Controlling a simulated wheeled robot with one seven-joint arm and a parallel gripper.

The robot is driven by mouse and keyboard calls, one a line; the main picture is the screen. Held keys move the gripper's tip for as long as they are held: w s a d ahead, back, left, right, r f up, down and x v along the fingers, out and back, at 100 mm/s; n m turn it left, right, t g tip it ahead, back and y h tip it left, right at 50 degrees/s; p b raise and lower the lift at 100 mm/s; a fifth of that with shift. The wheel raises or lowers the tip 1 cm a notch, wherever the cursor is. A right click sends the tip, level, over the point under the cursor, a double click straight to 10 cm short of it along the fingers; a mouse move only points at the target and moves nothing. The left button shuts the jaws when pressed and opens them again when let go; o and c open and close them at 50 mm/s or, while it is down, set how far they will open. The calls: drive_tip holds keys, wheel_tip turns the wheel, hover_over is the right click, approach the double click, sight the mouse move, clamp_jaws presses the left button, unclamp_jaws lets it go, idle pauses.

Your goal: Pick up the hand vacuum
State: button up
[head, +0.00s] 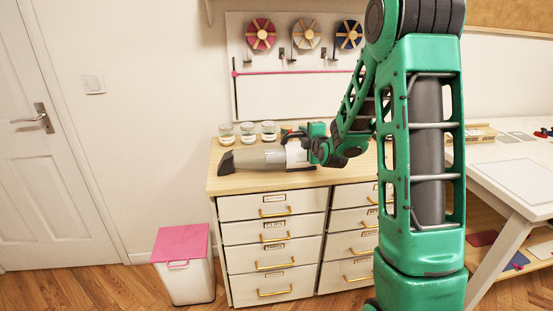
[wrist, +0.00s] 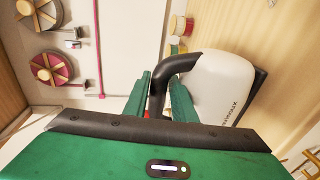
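The hand vacuum (head: 262,158) has a grey body with a dark nozzle toward the left and a white rear part. It is at the top of the drawer cabinet (head: 228,185); I cannot tell whether it rests there or is slightly raised. In the wrist view, its white part (wrist: 215,85) and black curved handle (wrist: 157,92) show. My gripper (wrist: 160,100) has its green fingers on both sides of the handle, close against it, and looks shut on it. In the head view, my gripper (head: 300,140) is at the vacuum's right end, partly hiding the handle.
Several glass jars (head: 247,132) stand behind the vacuum. A pegboard (head: 290,95) with ribbon spools hangs on the wall. A pink-lidded bin (head: 184,245) stands left of the cabinet. A white table (head: 515,180) is at the right.

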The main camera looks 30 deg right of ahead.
drive_tip(key=shift+c, duration=0.7)
clamp_jaws()
drive_tip(key=shift+f, duration=0.15)
idle(0.6)
